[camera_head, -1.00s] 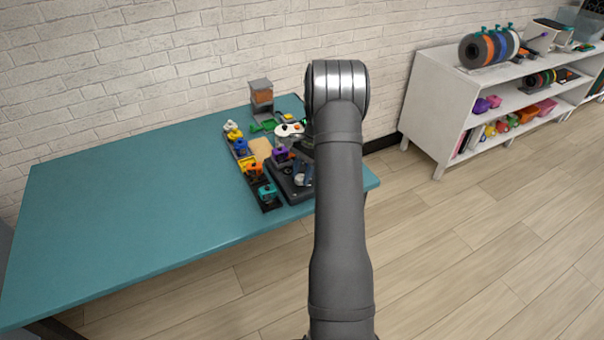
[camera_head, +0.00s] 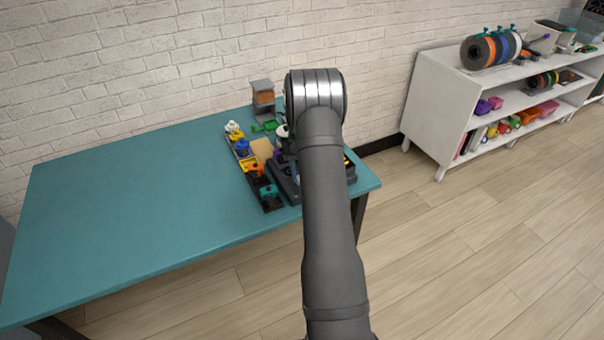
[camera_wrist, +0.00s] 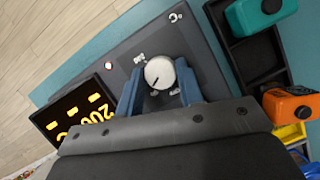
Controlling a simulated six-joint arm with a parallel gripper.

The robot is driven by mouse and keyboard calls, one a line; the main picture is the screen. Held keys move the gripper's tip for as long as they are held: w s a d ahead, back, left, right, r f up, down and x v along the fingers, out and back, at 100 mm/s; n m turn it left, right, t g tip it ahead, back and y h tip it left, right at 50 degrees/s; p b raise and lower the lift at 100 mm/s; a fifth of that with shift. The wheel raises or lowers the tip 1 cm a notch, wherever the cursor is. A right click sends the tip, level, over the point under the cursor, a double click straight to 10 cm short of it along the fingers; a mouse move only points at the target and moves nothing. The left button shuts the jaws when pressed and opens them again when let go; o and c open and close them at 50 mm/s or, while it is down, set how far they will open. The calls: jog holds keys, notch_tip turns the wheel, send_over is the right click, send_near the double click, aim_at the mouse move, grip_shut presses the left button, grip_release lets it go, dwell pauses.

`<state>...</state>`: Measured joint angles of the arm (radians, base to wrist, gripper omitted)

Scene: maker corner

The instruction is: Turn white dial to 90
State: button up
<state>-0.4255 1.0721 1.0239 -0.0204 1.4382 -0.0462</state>
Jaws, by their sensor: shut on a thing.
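The white dial (camera_wrist: 159,72) sits on the dark grey panel (camera_wrist: 203,60) of a device in the wrist view. It has a small dark mark on its lower-left part. My gripper (camera_wrist: 160,80) has a blue finger on each side of the dial and is shut on it. A black display (camera_wrist: 75,112) with yellow digits, seen rotated and apparently reading 200, is to the left. In the head view my arm hides the dial, my gripper and much of the dark device (camera_head: 284,185).
A black tray (camera_wrist: 248,62) beside the panel holds a teal block (camera_wrist: 262,12) and an orange block (camera_wrist: 291,106). In the head view, the left part of the teal table (camera_head: 130,210) is clear. A white shelf (camera_head: 436,110) stands to the right.

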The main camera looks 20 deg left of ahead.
jog(key=shift+n+h, duration=0.4)
jog(key=shift+n, duration=0.8)
jog(key=o, duration=1)
jog(key=shift+c, duration=0.2)
jog(key=shift+t, duration=0.3)
jog(key=shift+a+r, duration=0.1)
jog(key=v, duration=1.7)
jog(key=x, duration=1.7)
